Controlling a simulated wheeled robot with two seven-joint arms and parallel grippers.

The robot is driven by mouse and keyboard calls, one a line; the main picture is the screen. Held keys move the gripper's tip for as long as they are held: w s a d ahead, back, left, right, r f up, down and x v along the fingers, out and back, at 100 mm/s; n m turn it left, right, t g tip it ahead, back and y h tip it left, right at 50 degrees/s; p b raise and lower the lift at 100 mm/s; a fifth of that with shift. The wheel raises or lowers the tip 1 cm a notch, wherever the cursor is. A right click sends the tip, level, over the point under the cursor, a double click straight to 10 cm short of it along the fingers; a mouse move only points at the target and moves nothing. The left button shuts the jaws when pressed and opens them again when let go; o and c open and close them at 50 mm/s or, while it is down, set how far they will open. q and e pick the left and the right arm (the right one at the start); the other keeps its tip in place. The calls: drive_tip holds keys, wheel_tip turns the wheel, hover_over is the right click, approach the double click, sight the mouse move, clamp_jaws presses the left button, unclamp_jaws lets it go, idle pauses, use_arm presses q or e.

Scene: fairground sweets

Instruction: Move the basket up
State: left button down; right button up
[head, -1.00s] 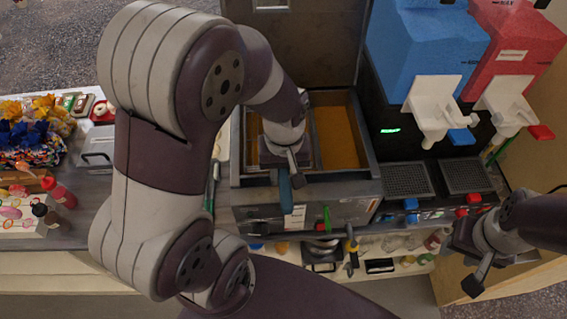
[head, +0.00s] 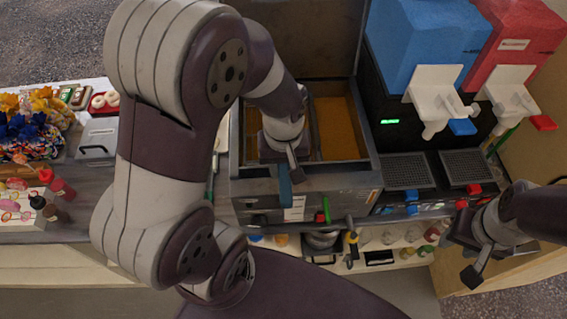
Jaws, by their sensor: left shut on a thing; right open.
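A fryer (head: 345,186) with orange-brown oil stands in the middle of the head view. The basket (head: 312,130) sits in its left part, mostly hidden by my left arm; only some of its edge shows. A blue handle (head: 285,186) sticks out over the fryer's front edge. My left gripper (head: 291,172) points down at this handle and is shut on it. How high the basket sits in the oil cannot be told. My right gripper (head: 462,258) is open and empty at the lower right, apart from the fryer.
Blue (head: 425,45) and red (head: 510,40) slush machines stand right of the fryer, with white taps and drip trays. Bottles and sweets lie on the left counter. A shelf with jars (head: 390,238) runs below the fryer. The fryer's right oil bay (head: 340,128) is open.

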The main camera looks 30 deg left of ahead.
use_arm(q)
drive_tip(key=shift+f+b, duration=0.3)
drive_tip(key=shift+f, duration=0.45)
drive_tip(key=c, duration=0.7)
unclamp_jaws()
wheel_tip(320, 180, up, 9)
drive_tip(key=shift+r+b, duration=0.1)
drive_tip(key=shift+b, duration=0.45)
wheel_tip(320, 180, up, 4)
drive_tip(key=shift+f+p, duration=0.15)
drive_tip(key=shift+p, duration=1.1)
